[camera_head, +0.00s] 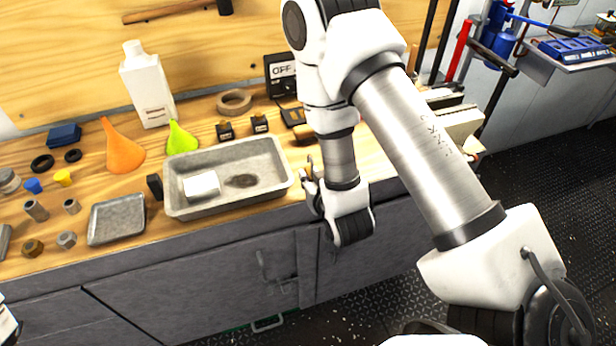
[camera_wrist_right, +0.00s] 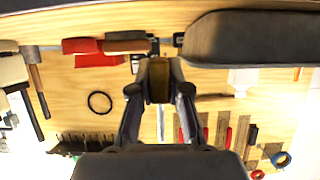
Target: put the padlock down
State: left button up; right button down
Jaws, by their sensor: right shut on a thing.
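My right gripper (camera_head: 309,178) is at the bench's front edge, just right of the grey metal tray, in the head view. In the right wrist view its two fingers (camera_wrist_right: 159,92) are shut on a small brass-brown block with dark sides, which I take to be the padlock (camera_wrist_right: 159,78). The padlock's shackle cannot be made out, and in the head view I cannot pick the padlock out at the fingers.
The grey tray (camera_head: 178,205) holds a white block (camera_head: 202,186) and has a dark stain. A smaller grey dish (camera_head: 117,218) is left of it. Funnels, a white bottle (camera_head: 147,85), a tape ring (camera_head: 234,101) and small black blocks (camera_head: 225,131) stand around. Bare wood shows behind the tray.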

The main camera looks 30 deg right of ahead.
jog(key=w+b, duration=0.1)
jog(key=b, duration=0.2)
jog(key=w+d+f+b, duration=0.1)
jog(key=b, duration=0.2)
jog(key=shift+d+f, duration=0.1)
jog(key=shift+d, duration=0.15)
jog(key=shift+w+d+b, duration=0.45)
jog(key=shift+w+d, duration=0.15)
jog(key=shift+w, duration=0.3)
jog(key=shift+w+d+p, duration=0.85)
jog(key=shift+w+d, duration=0.05)
jog(key=shift+w, duration=0.1)
notch_tip(320, 180, down, 2)
jog(key=shift+f, duration=0.15)
jog(key=shift+w+a+f, duration=0.1)
jog(key=shift+f, duration=0.2)
pick_arm(q)
notch_tip(320, 180, down, 7)
jog(key=shift+f, duration=0.2)
pick_arm(e)
jog(key=shift+f, duration=0.15)
pick_arm(q)
jog(key=shift+f, duration=0.1)
pick_arm(e)
jog(key=c, duration=1.1)
grip_release()
jog(key=shift+c, duration=0.2)
